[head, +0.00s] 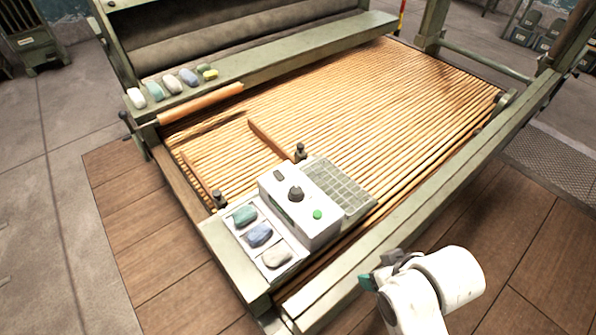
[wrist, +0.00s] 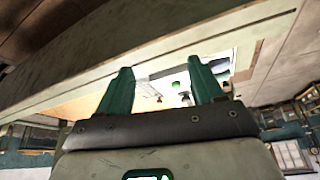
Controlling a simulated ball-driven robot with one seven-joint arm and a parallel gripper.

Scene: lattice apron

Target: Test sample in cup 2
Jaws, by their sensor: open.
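A white tester box (head: 301,214) with a dark knob and a green button stands at the near left corner of the frame. A pale tray (head: 238,225) along its left side holds three lumps: a green sample (head: 245,215), a blue sample (head: 259,234) and a beige sample (head: 277,257). I cannot read any cup numbers. My gripper (head: 374,276) is open and empty, outside the near rail, right of the tester. In the wrist view my gripper's two green fingers (wrist: 160,72) stand apart, with the tester's green button (wrist: 176,84) visible between them.
A grey-green gridded panel (head: 339,186) lies behind the tester on the slatted apron (head: 370,100). Several coloured lumps (head: 172,84) line the far ledge beside a wooden roller (head: 200,104). The green near rail (head: 400,225) lies between my gripper and the slats.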

